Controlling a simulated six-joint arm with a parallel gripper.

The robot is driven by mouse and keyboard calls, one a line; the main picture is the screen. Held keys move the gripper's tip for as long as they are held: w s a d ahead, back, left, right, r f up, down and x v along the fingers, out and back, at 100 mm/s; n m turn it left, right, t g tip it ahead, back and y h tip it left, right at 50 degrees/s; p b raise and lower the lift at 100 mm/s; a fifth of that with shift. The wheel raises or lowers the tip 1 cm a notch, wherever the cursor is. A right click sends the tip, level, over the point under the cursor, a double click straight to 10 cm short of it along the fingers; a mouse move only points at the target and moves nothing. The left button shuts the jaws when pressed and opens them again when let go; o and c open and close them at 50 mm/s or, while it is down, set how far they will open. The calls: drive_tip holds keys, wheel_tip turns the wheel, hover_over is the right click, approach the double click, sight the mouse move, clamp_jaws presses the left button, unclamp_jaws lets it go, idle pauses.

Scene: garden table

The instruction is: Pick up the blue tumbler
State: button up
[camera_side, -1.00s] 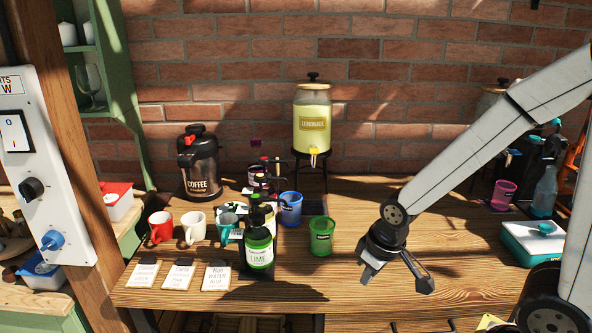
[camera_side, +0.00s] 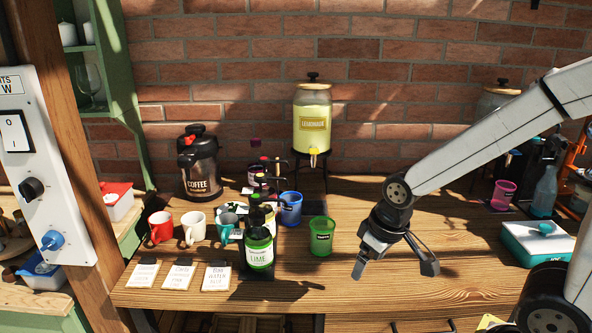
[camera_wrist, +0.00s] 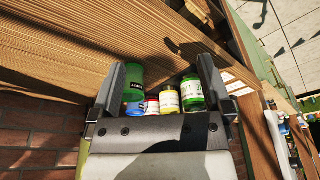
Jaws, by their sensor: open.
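The blue tumbler (camera_side: 290,208) stands on the wooden table in the side view, behind and left of the green tumbler (camera_side: 321,236). A syrup bottle partly covers its left side. My gripper (camera_side: 393,268) is open and empty above the table, to the right of both tumblers and apart from them. In the wrist view my gripper's fingers (camera_wrist: 160,88) are spread wide. The green tumbler (camera_wrist: 134,86) shows near the left finger, with a blue thing (camera_wrist: 134,109) just below it, mostly hidden by the gripper body.
A green lime bottle (camera_side: 259,246), a teal mug (camera_side: 229,229), a white mug (camera_side: 195,228) and a red mug (camera_side: 161,227) stand to the left. The lemonade dispenser (camera_side: 312,118) is behind. Cards (camera_side: 179,275) lie in front. The table front right of the green tumbler is clear.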

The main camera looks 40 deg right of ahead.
drive_tip(key=w+v, duration=0.2)
drive_tip(key=v, duration=0.5)
drive_tip(key=w+m+t+y, duration=0.4)
drive_tip(key=w+m+y, duration=0.6)
drive_tip(key=w+m, duration=0.8)
drive_tip(key=w+d+m+t+h, duration=0.2)
drive_tip(key=w+d+m+t, duration=0.3)
drive_tip(key=d+m, duration=0.25)
drive_tip(key=w+d+m+t+h, duration=0.1)
drive_tip(key=w+d+m+t, duration=0.4)
drive_tip(key=d, duration=0.4)
drive_tip(key=m, duration=0.1)
approach(291, 209)
drive_tip(key=w, duration=0.2)
drive_tip(key=w+d, duration=0.1)
drive_tip(key=w, duration=0.1)
drive_tip(key=shift+w, duration=0.1)
drive_tip(key=shift+x, duration=1.3)
drive_tip(key=shift+w, duration=0.1)
